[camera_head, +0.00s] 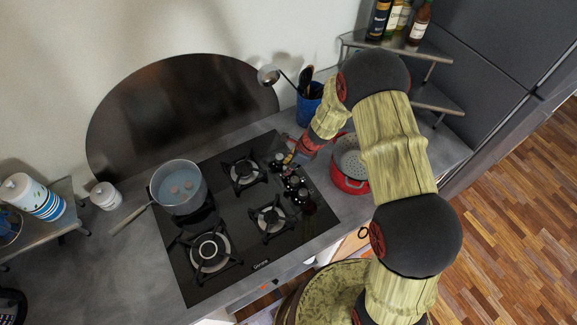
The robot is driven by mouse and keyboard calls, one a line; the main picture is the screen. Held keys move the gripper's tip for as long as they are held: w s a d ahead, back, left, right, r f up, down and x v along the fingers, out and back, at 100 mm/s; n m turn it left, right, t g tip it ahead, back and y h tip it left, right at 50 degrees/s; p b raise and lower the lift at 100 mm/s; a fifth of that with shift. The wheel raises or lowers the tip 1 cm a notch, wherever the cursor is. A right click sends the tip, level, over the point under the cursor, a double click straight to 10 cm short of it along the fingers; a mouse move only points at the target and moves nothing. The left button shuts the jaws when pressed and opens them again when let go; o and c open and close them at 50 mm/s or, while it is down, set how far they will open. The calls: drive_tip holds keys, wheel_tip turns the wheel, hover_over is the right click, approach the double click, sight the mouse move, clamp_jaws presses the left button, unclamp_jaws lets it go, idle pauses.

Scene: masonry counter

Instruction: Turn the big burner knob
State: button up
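The black gas cooktop (185,285) lies in the counter, with a column of dark knobs (300,196) along its right side. I cannot tell which knob belongs to the big burner. The largest burner (209,250) seems to be the one at the front left. My gripper (291,158) reaches down from the right at the far end of the knob column. Its fingertips are close to the far knobs. They are too small and partly hidden to show whether they touch a knob or are open or shut.
A blue-grey saucepan (179,187) with round items stands on the back left burner. A red pot (349,171) stands close to the right of the knobs, partly behind my arm. A blue utensil holder (308,108) is behind. Bottles (378,20) stand on the corner shelf.

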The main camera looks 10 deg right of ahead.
drive_tip(key=c, duration=0.6)
drive_tip(key=shift+c, duration=0.3)
clamp_jaws()
drive_tip(key=n, duration=0.1)
drive_tip(key=n+g, duration=0.1)
drive_tip(key=n, duration=0.1)
drive_tip(key=shift+w+n, duration=0.2)
drive_tip(key=shift+n, duration=0.1)
drive_tip(key=n+g+b, duration=0.1)
drive_tip(key=n, duration=0.2)
drive_tip(key=shift+w+f+n+g, duration=0.1)
drive_tip(key=shift+n+g, duration=0.3)
drive_tip(key=n+g+b, duration=0.1)
drive_tip(key=n, duration=0.1)
drive_tip(key=n+b, duration=0.1)
drive_tip(key=n, duration=0.2)
drive_tip(key=shift+w+a+g+h, duration=0.1)
drive_tip(key=shift+g+h, duration=0.3)
drive_tip(key=n+g+h+b, duration=0.1)
drive_tip(key=n, duration=0.4)
drive_tip(key=shift+b, duration=0.35)
drive_tip(key=shift+w+n+h, duration=0.1)
drive_tip(key=shift+n+h, duration=0.2)
